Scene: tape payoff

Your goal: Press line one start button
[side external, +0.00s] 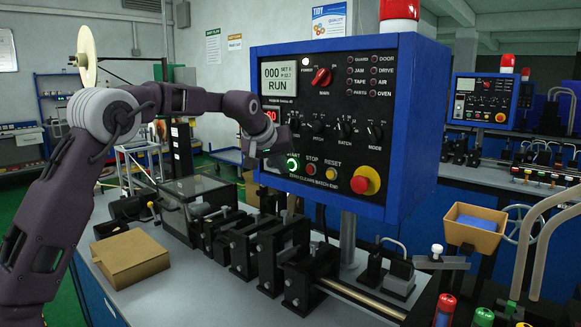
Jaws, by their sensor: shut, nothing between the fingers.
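The control panel (335,200) is a blue box with a black face, standing over the bench. Its green start button (293,164), labelled START, glows at the lower left of the face. My gripper (284,150) is shut and empty, close in front of the panel by the start button. It is dark against the dark face, so I cannot tell whether its fingertips touch the button. The red stop button (311,169) and yellow reset button (331,173) sit to the right. The panel screen (279,78) reads RUN.
A large red emergency knob (365,181) on a yellow base is at the panel's lower right. Black machine blocks (255,250) line the bench below. A cardboard box (130,256) lies at the left. A second blue panel (481,100) stands behind at the right.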

